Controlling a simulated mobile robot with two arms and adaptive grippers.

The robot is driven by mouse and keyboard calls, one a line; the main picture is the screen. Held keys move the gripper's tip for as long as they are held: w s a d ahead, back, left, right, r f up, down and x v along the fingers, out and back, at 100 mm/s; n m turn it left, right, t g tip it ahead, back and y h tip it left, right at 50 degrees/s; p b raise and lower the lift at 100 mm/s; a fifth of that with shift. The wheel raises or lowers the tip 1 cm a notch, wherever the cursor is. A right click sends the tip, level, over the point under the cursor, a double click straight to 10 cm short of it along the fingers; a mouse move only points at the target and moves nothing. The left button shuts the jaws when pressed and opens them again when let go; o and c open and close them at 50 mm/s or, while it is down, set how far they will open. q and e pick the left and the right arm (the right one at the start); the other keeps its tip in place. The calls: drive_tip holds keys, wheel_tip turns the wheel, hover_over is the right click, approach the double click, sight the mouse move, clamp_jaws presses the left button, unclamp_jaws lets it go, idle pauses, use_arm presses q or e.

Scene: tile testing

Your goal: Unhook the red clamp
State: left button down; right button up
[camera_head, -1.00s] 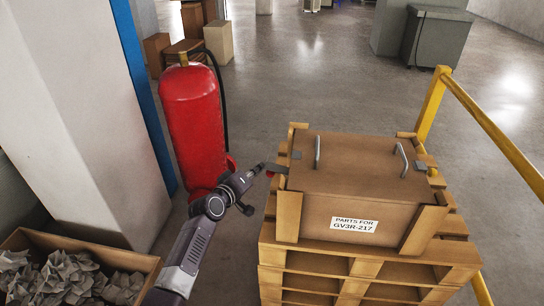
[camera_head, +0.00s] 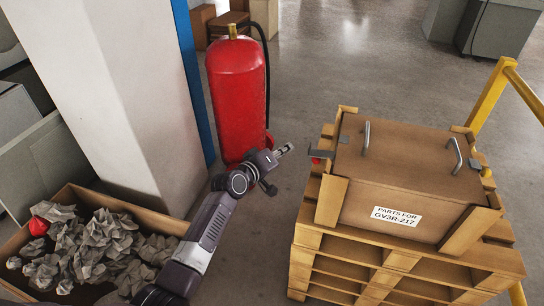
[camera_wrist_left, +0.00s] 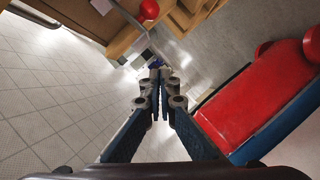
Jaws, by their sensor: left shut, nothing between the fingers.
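The red clamp (camera_head: 317,160) is on the left side of the wooden crate (camera_head: 410,170). A grey metal piece beside it sticks out to the left. Only a small red part of the clamp shows in the head view. A round red end, likely the clamp's (camera_wrist_left: 149,9), is at the top of the left wrist view, beside a grey bar. My left gripper (camera_head: 287,149) is just left of the clamp, apart from it. In the left wrist view its fingers (camera_wrist_left: 160,75) are together with nothing between them. My right gripper is not in view.
A red fire extinguisher (camera_head: 238,100) stands close behind my left arm and fills the right of the wrist view (camera_wrist_left: 255,115). The crate sits on stacked pallets (camera_head: 370,265). A box of crumpled paper (camera_head: 170,222) is at lower left. A yellow rail (camera_head: 491,95) is at right.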

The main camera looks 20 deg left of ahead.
use_arm(q)
drive_tip(key=s+a, duration=0.3)
drive_tip(key=s, duration=0.2)
drive_tip(key=shift+s+r, duration=0.3)
drive_tip(key=shift+s, duration=0.05)
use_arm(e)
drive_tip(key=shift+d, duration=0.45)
